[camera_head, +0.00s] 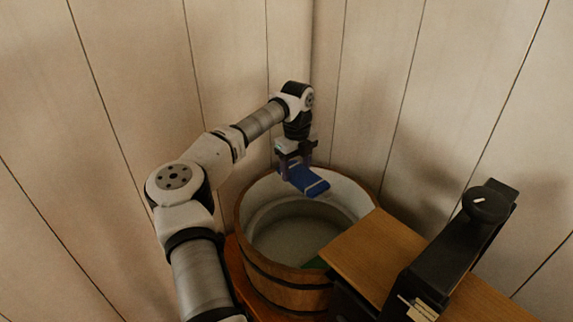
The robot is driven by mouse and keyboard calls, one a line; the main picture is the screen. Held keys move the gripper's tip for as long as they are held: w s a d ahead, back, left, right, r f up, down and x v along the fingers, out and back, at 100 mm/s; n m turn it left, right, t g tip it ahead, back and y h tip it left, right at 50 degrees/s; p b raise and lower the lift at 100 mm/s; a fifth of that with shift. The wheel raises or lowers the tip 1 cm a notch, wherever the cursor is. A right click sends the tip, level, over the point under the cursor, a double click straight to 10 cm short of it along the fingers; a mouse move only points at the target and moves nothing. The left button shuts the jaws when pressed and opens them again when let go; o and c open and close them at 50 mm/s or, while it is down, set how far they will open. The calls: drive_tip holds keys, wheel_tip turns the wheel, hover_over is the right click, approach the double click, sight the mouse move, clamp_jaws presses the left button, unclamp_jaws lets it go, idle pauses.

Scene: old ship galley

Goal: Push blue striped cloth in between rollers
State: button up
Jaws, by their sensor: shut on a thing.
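The blue striped cloth (309,184) is a small flat blue piece with a pale stripe near its right end. My gripper (292,165) is shut on the cloth and holds it above the far side of the wooden tub (272,268). The cloth is tilted, and its right end points towards the lower right. The rollers cannot be clearly made out. A black frame with a round knob (484,206) on top stands at the right and hides what is behind and below it.
The round wooden tub has dark hoops and greyish contents. A wooden board (378,246) reaches over its right edge from the black frame. Pale plank walls (405,75) close off the corner behind.

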drive_tip(key=s+d+r, duration=0.1)
drive_tip(key=s+d, duration=0.8)
drive_tip(key=r, duration=0.1)
hover_over(375, 246)
drive_tip(key=w+a, duration=0.1)
drive_tip(key=w, duration=0.1)
drive_tip(key=shift+a+r, duration=0.1)
drive_tip(key=shift+r, duration=0.1)
drive_tip(key=shift+s+f, duration=0.15)
drive_tip(key=shift+s, duration=0.2)
drive_tip(key=shift+s+d+f+b, duration=0.15)
drive_tip(key=shift+f+b, duration=0.1)
drive_tip(key=shift+f, duration=0.3)
drive_tip(key=shift+s+d+f+b, duration=0.1)
drive_tip(key=shift+d+f+b, duration=0.1)
drive_tip(key=shift+f, duration=0.35)
drive_tip(key=shift+a+f+b, duration=0.1)
drive_tip(key=shift+f+b, duration=0.1)
drive_tip(key=shift+b, duration=0.35)
drive_tip(key=shift+s+d, duration=0.35)
